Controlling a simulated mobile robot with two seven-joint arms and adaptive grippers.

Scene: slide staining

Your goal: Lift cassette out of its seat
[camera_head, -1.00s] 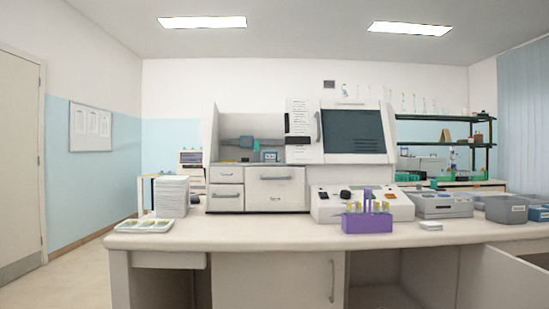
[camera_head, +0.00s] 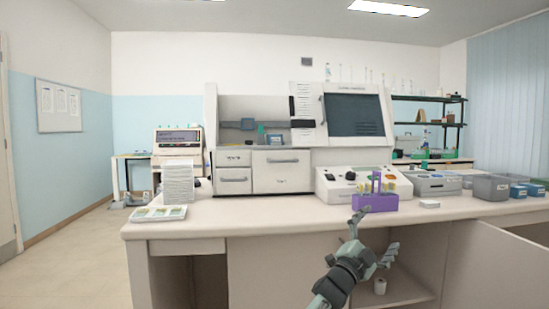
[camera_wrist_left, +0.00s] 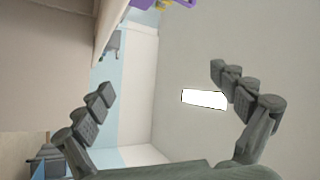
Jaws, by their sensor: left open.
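My left gripper (camera_head: 380,228) is open and empty in the head view, in front of the bench's front edge and below the purple rack. Its spread fingers show in the left wrist view (camera_wrist_left: 161,80), with nothing between them. In the head view a small teal piece (camera_head: 261,133) stands in the open bay of the white machine (camera_head: 280,171); it may be the cassette, but it is too small to tell. My left gripper is well apart from it, lower and to the right. My right gripper is not in view.
A purple rack (camera_head: 376,204) with tubes stands near the bench's front edge, just above my gripper. A white stack (camera_head: 179,183) and a tray (camera_head: 158,213) are at the left. An open cabinet door (camera_head: 497,262) juts out at the lower right. The front middle of the bench (camera_head: 260,215) is clear.

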